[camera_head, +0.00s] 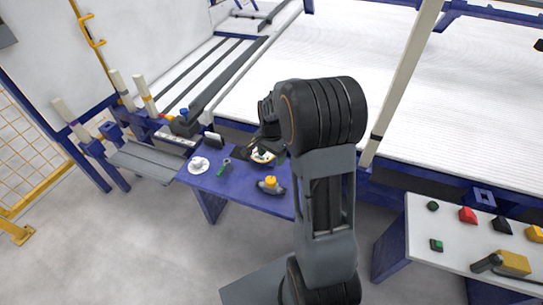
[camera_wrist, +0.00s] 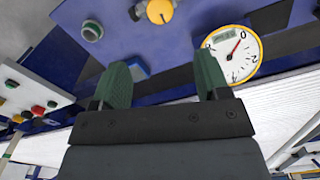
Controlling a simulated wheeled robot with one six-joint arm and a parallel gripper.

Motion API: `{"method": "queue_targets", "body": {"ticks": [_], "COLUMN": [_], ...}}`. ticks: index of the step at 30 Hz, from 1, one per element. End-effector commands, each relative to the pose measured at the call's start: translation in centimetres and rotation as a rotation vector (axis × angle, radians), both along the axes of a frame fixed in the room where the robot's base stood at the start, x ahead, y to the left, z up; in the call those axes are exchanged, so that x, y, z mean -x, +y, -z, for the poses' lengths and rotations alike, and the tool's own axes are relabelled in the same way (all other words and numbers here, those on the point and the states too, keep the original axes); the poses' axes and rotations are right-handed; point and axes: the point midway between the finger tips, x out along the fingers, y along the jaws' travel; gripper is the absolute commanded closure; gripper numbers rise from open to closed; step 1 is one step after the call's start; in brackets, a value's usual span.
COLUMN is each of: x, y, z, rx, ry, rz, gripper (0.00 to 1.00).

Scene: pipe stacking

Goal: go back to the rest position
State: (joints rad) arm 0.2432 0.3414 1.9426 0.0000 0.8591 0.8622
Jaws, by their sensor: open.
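My gripper (camera_wrist: 162,82) shows in the wrist view with its two green fingers apart and nothing between them. In the head view my arm rises in front of the blue table and its end bends down over the table's back part; the fingers are largely hidden there. A round gauge (camera_wrist: 234,53) with a yellow rim and red needle lies beyond the right finger in the wrist view, with no contact visible.
A white table (camera_head: 459,244) with coloured pieces stands at right. Upright white pipes (camera_head: 146,95) stand at left. The floor at front left is clear.

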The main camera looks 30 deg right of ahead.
Motion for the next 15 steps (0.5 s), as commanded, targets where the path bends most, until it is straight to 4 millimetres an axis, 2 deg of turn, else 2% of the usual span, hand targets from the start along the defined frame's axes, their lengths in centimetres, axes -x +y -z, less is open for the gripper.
{"method": "queue_targets", "body": {"ticks": [10,15], "x": [-0.01,0.57], "y": [0.0,0.15], "z": [0.02,0.42], "rx": [0.0,-0.006], "ry": [0.0,0.017], "rz": [-0.011,-0.148], "gripper": [0.31,0.31]}}
